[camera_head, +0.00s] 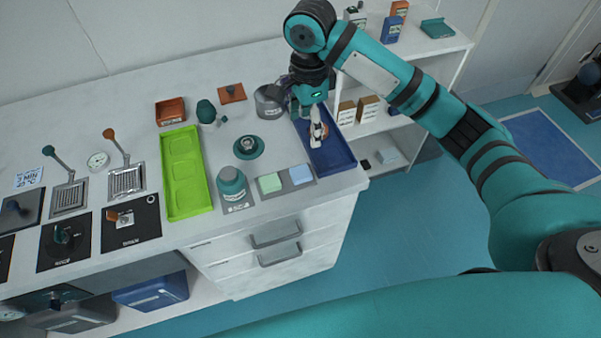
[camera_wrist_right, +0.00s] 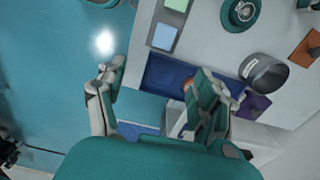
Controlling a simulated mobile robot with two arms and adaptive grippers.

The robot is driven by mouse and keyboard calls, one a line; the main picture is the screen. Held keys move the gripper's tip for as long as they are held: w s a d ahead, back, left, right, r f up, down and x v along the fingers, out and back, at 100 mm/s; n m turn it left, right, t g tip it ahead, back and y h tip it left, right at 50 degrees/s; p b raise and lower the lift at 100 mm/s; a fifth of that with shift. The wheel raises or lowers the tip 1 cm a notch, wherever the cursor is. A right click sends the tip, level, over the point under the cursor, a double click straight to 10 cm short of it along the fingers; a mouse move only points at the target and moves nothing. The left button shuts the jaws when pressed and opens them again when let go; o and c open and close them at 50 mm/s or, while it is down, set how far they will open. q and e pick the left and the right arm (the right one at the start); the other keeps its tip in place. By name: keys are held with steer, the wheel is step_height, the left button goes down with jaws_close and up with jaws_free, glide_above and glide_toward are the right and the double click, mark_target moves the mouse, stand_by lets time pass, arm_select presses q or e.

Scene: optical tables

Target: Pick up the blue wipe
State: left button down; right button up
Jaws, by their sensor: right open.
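The blue wipe (camera_head: 300,174) is a light blue square lying on a grey pad near the front edge of the bench, just right of a light green square (camera_head: 270,183). In the right wrist view the blue wipe (camera_wrist_right: 164,37) lies beyond the fingers, uncovered. My right gripper (camera_head: 318,132) is over the dark blue tray (camera_head: 334,157), behind and right of the wipe and apart from it. In the wrist view the right gripper (camera_wrist_right: 160,98) has its fingers wide apart, with nothing held between them. My left gripper is not in view.
A teal-lidded jar (camera_head: 231,183) stands left of the squares. A round teal holder (camera_head: 248,147) and a grey metal pot (camera_head: 269,101) stand behind. A long lime-green tray (camera_head: 187,190) lies further left. The bench ends just right of the blue tray; shelves (camera_head: 385,125) stand beyond.

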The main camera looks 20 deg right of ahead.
steer(key=p, duration=0.2)
glide_above(305, 171)
steer(key=f, duration=1.2)
steer(key=shift+s+d, duration=0.1)
steer(key=shift+s, duration=0.1)
steer(key=f+p, duration=0.1)
steer(key=f, duration=0.3)
steer(key=shift+w, duration=0.2)
steer(key=shift+f, duration=0.6)
steer(key=c, duration=0.8)
